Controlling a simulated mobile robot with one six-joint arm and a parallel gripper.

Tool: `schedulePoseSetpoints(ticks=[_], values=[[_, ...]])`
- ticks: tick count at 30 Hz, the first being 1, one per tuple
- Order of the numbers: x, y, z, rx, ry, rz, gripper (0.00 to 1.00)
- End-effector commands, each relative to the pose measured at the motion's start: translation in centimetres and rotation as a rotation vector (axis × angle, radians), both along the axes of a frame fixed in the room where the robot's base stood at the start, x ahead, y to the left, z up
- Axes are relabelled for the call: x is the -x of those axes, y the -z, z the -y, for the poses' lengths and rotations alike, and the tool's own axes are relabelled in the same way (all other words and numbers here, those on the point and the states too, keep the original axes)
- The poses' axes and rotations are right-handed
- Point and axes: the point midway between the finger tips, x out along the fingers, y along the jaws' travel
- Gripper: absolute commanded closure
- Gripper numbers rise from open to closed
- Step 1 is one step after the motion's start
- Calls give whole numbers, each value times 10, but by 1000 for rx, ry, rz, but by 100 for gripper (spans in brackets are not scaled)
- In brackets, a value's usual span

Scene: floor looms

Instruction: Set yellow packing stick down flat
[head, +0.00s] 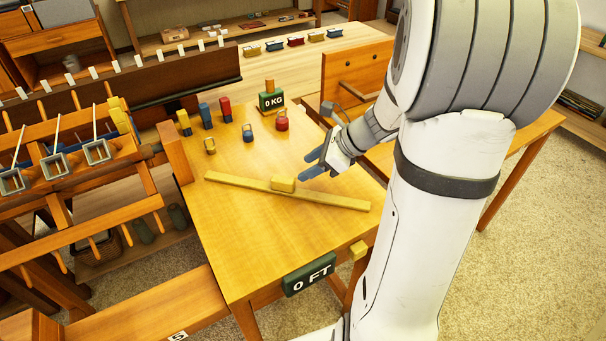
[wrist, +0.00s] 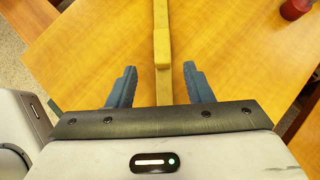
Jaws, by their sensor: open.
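The yellow packing stick (head: 240,183) is a long flat strip lying on the wooden table (head: 250,250), running across it from left to right. A small yellow block (head: 283,184) sits at its middle. In the wrist view the stick (wrist: 162,88) runs up the picture between the fingers, with the block (wrist: 161,50) on it just ahead of them. My gripper (head: 312,166) is open with its blue fingers beside the stick. In the wrist view my gripper (wrist: 155,85) shows a gap on each side of the stick. The near end of the stick is hidden by the gripper body.
Blue, red and yellow pieces (head: 206,115) stand at the table's back left. A red weight (head: 282,121) and a green "0 KG" sign (head: 271,100) stand behind the stick. A "0 FT" sign (head: 309,275) hangs at the front edge. A loom (head: 75,165) is at left. The front tabletop is clear.

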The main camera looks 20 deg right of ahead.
Motion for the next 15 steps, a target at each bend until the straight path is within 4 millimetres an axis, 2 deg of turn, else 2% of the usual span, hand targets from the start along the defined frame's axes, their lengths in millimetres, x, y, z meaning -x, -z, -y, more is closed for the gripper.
schedulePoseSetpoints(ticks=[5,9,15], values=[[31,-13,-32,187,-307,96,54],[76,-23,-59,444,-755,239,54],[130,-36,-70,782,-1394,432,54]])
